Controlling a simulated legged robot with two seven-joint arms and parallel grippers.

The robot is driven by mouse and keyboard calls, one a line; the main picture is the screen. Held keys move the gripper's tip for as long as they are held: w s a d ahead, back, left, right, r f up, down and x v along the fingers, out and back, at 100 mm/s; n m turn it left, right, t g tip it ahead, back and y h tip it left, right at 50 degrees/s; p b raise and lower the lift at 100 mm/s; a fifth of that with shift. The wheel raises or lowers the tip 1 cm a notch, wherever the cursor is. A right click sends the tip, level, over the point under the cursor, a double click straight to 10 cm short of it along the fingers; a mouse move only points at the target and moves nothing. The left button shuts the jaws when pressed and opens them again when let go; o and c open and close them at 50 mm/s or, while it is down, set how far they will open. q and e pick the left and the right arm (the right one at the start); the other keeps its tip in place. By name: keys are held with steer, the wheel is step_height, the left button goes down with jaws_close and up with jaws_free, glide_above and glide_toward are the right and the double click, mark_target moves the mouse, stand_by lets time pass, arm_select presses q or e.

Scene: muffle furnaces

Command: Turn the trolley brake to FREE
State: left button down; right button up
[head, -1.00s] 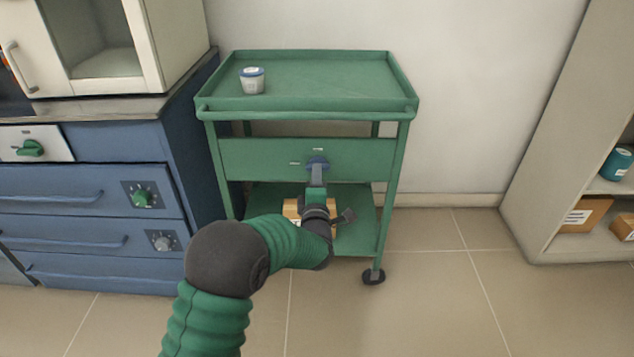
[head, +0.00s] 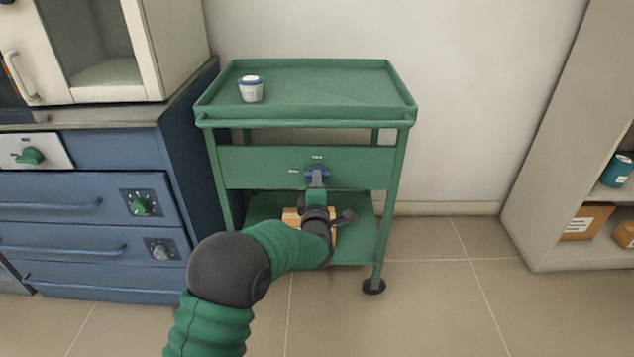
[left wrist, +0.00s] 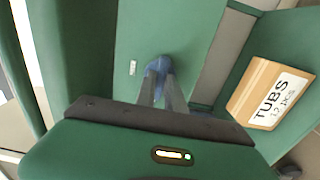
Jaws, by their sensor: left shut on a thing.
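The green trolley (head: 240,165) stands against the wall, right of the blue cabinet. Its front panel carries the blue brake knob (head: 317,172), with one small label above it and one to its left. My left gripper (head: 317,183) reaches the panel from below and is shut on the knob. In the left wrist view the two grey fingers (left wrist: 163,85) close on the blue knob (left wrist: 158,65), and one pale label shows beside it. The label words are too small to read, and the fingers partly hide the knob. My right gripper is not in view.
A white tub with a blue lid (head: 251,89) stands on the trolley's top tray. A cardboard box (left wrist: 270,95) marked TUBS lies on the lower shelf. The blue cabinet (head: 188,160) is close on the left. The floor to the right is clear up to the shelf unit (head: 560,150).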

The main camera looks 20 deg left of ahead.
arm_select(q)
steer(key=shift+f, duration=0.15)
steer(key=shift+s+d+f+m+p, duration=0.1)
steer(key=shift+f+m+p, duration=0.05)
steer(key=shift+m+p, duration=3.65)
steer(key=shift+s+f+m+p, duration=0.1)
steer(key=shift+m+p, duration=2.25)
steer(key=shift+m, duration=2.75)
steer(key=c, duration=1.4)
jaws_free()
steer(key=shift+w, duration=0.15)
steer(key=shift+c, duration=0.2)
steer(key=shift+r, duration=0.2)
